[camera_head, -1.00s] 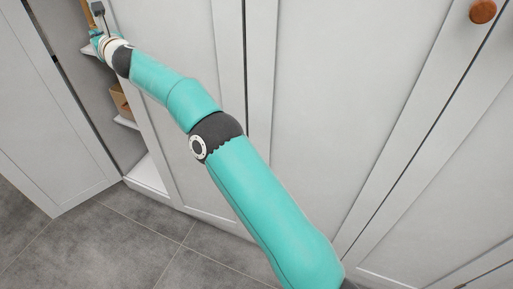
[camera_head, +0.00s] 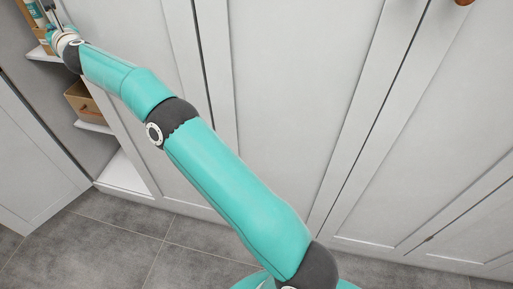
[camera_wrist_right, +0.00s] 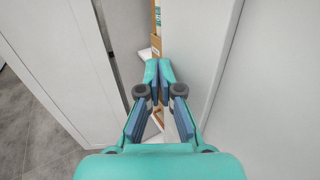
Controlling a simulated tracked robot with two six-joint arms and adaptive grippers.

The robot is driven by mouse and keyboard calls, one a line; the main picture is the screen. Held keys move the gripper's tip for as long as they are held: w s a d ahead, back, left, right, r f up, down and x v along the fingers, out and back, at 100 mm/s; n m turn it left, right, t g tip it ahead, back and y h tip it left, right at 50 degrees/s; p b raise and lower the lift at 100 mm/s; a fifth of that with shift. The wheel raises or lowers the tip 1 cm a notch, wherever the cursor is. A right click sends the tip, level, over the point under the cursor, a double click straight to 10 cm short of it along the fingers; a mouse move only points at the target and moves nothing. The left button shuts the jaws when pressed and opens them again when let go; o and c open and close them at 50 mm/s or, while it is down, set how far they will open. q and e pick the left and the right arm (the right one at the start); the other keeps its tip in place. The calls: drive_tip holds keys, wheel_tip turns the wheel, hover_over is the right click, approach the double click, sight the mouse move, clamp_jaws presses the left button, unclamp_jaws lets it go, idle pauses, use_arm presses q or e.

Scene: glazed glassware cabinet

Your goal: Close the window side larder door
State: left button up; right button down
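The open larder door (camera_head: 30,170) is a pale panelled door standing swung out at the left of the head view. It also fills the left of the right wrist view (camera_wrist_right: 60,60). The open larder compartment (camera_head: 124,176) shows between this door and the closed fronts. My right gripper (camera_head: 46,8) is at the top left of the head view, by the opening. In the wrist view its fingertips (camera_wrist_right: 158,66) are together with nothing visible held. They are in front of the opening, apart from the open door's face. My left gripper is not in view.
Shelves in the opening hold a brown box (camera_head: 84,102) and other items at the top. Closed white cabinet fronts (camera_head: 290,100) fill the middle and right, with a wooden knob (camera_head: 465,2) at the top edge. Grey tiled floor (camera_head: 115,235) is clear in front.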

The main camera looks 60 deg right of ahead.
drive_tip(key=shift+s+d, duration=0.1)
drive_tip(key=shift+d, duration=0.15)
